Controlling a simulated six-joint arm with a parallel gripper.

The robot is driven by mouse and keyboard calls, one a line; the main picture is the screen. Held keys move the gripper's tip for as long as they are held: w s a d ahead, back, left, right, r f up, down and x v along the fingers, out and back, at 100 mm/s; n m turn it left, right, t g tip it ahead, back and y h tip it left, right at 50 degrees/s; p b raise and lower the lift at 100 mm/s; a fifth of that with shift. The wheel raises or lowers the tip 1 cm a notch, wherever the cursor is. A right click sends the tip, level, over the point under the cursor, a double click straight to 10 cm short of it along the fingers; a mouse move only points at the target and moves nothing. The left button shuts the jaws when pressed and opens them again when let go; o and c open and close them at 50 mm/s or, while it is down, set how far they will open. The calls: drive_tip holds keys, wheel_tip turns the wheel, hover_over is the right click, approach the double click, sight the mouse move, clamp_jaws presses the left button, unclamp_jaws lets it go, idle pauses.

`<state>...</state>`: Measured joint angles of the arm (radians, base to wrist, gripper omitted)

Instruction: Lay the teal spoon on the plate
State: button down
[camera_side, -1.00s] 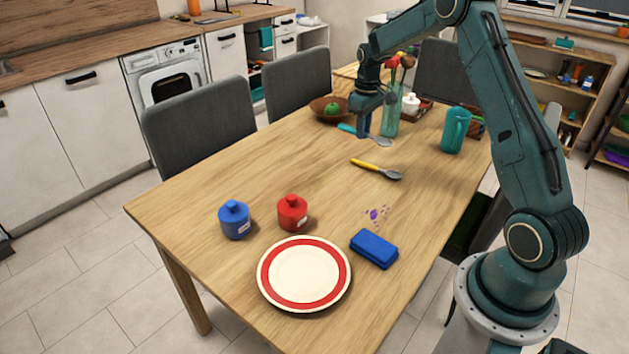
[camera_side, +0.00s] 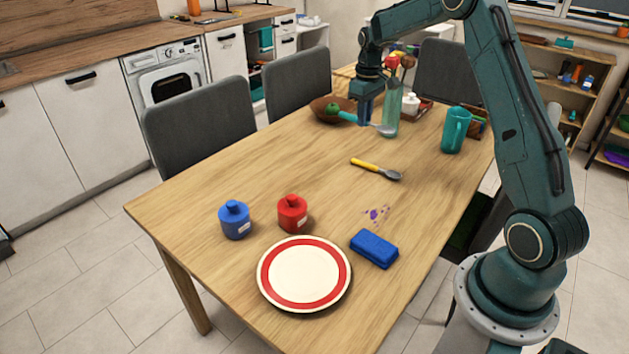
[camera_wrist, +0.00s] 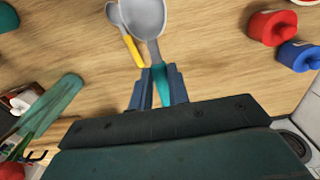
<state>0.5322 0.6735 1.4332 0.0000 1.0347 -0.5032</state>
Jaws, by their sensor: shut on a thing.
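My gripper (camera_side: 365,118) is at the far part of the table, shut on the handle of the teal spoon (camera_side: 383,128). The spoon is held above the table, its grey bowl pointing right in the side view. In the wrist view the teal handle sits between my fingertips (camera_wrist: 158,88) and the grey bowl (camera_wrist: 147,18) points up the picture. The plate (camera_side: 262,278), cream with a red ring, lies empty at the near end of the table, well away from my gripper.
A yellow-handled spoon (camera_side: 371,166) lies mid-table. A blue sponge (camera_side: 374,249), red jar (camera_side: 292,214) and blue jar (camera_side: 235,220) stand around the plate. A glass vase (camera_side: 391,110), wooden bowl (camera_side: 325,116) and teal pitcher (camera_side: 455,130) are near my gripper. Purple specks (camera_side: 376,214) mark the table.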

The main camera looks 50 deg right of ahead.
idle(0.5)
drive_tip(key=w+a+f+n, duration=0.2)
drive_tip(key=a+f+n, duration=0.15)
drive_tip(key=a, duration=0.65)
drive_tip(key=n, duration=1.5)
hover_over(302, 275)
wheel_tip(302, 275, down, 7)
drive_tip(key=shift+r, duration=0.2)
drive_tip(key=shift+f, duration=0.15)
drive_tip(key=shift+f, duration=3.5)
